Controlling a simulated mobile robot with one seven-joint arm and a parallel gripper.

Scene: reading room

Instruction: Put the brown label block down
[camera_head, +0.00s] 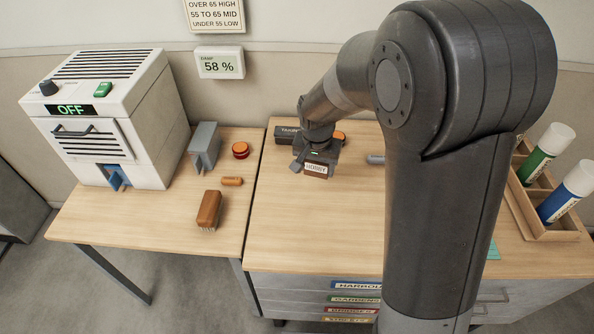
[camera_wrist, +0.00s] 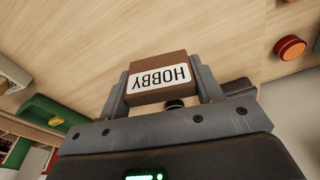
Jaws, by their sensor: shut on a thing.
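The brown label block (camera_head: 316,170) has a white face reading HOBBY. It is held at the end of my arm, over the right-hand wooden table (camera_head: 300,225) in the head view. In the wrist view the brown label block (camera_wrist: 160,68) sits between the two grey fingers, its lettering upside down. My gripper (camera_head: 312,164) is shut on it; the fingers also show in the wrist view (camera_wrist: 162,85). I cannot tell how far the block is above the table top.
A dark labelled block (camera_head: 286,134) and an orange round piece (camera_head: 339,137) lie behind my gripper. A wooden rack (camera_head: 557,234) with bottles stands at the right. A white machine (camera_head: 105,120), a brush (camera_head: 208,210) and a red button (camera_head: 240,150) are on the left table. The near table top is clear.

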